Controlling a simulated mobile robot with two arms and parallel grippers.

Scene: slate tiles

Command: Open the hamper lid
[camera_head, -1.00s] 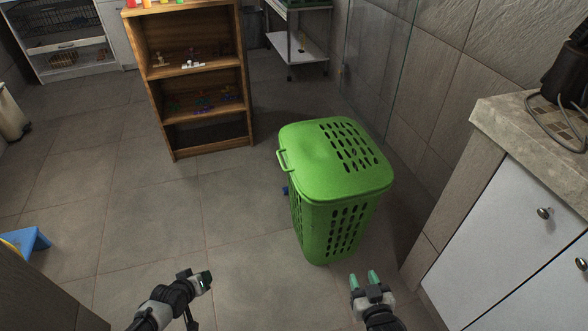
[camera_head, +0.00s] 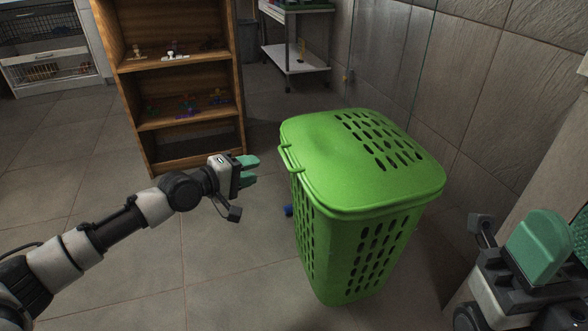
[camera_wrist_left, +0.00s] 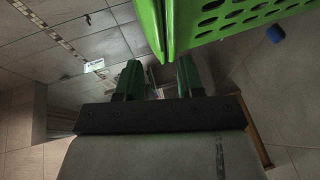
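The green hamper (camera_head: 355,245) stands upright on the tiles, its lid (camera_head: 345,160) closed. The lid's loop handle (camera_head: 289,158) is on its left edge. My left gripper (camera_head: 254,170) is just left of the handle, fingers pointing at it, open and empty, not touching. In the left wrist view its two fingers (camera_wrist_left: 159,78) are spread, with the hamper's green edge (camera_wrist_left: 165,25) above and beyond them. My right gripper (camera_head: 566,230) is close to the camera at the right edge, partly cut off, with its fingers apart and nothing seen between them.
A wooden shelf (camera_head: 180,90) with small items stands behind my left gripper. A tiled wall (camera_head: 480,80) runs close behind the hamper's right side. A small blue object (camera_head: 288,210) lies by the hamper, also in the left wrist view (camera_wrist_left: 276,33). Floor at left is clear.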

